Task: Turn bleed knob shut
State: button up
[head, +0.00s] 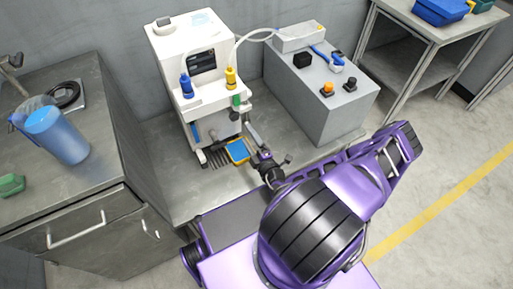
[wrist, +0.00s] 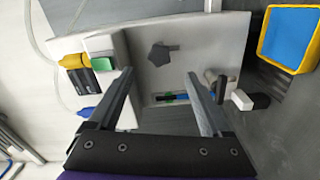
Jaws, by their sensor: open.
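A dark grey, lobed knob (wrist: 162,54), which looks like the bleed knob, sits on a pale face of the white machine (head: 172,58) in the wrist view. My gripper (wrist: 160,73) is open, with one finger on each side below the knob in the picture. The space between the fingers looks empty, and I cannot tell whether the knob is within their depth. In the head view my gripper (head: 252,136) is at the machine's lower right front. I cannot clearly make out the knob there.
A blue tray with a yellow rim (head: 238,151) lies beside my gripper. Blue (head: 187,86) and yellow (head: 231,78) bottle-like fittings stand on the machine. A grey box (head: 325,100) with buttons stands at right. A blue jug (head: 57,135) is on the left bench.

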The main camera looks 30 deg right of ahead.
jog(key=s, duration=0.6)
dwell(0.4)
